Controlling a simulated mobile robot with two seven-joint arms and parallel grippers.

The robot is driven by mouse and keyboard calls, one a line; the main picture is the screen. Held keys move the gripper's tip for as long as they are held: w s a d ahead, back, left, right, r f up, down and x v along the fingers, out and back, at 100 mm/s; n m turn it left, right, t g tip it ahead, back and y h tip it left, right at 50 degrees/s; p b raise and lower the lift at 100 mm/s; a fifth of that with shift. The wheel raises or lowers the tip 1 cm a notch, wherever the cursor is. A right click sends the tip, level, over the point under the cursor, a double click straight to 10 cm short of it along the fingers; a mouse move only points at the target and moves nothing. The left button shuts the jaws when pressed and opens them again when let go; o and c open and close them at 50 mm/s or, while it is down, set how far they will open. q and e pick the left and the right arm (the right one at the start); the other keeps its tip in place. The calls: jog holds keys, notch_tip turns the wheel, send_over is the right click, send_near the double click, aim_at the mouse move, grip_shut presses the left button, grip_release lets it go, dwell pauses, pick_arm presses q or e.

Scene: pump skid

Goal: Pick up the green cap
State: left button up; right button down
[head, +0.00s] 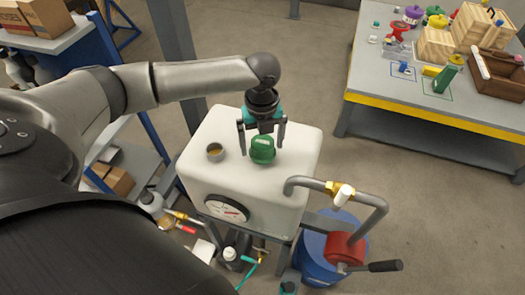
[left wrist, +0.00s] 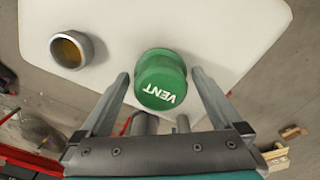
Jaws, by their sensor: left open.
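The green cap (head: 262,150) sits on top of the white tank (head: 210,172). In the left wrist view the cap (left wrist: 160,80) bears the word VENT in white. My left gripper (head: 261,143) is open above the tank, its fingers on either side of the cap. In the left wrist view the left gripper's fingertips (left wrist: 160,75) show with the cap between them and gaps at both sides. I cannot tell how far the fingers are above the tank top. My right gripper is not in view.
An open filler neck (head: 215,152) stands on the tank left of the cap. A grey pipe with a brass fitting (head: 336,190) rises at the tank's front right. A blue drum (head: 318,262) stands below it. A workbench (head: 390,90) with several items is at the right.

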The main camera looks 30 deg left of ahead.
aim_at(262, 141)
pick_arm(q)
jog(key=c, duration=1.5)
notch_tip(262, 141, up, 20)
jog(key=shift+r+p, duration=0.1)
jog(key=shift+p, duration=0.75)
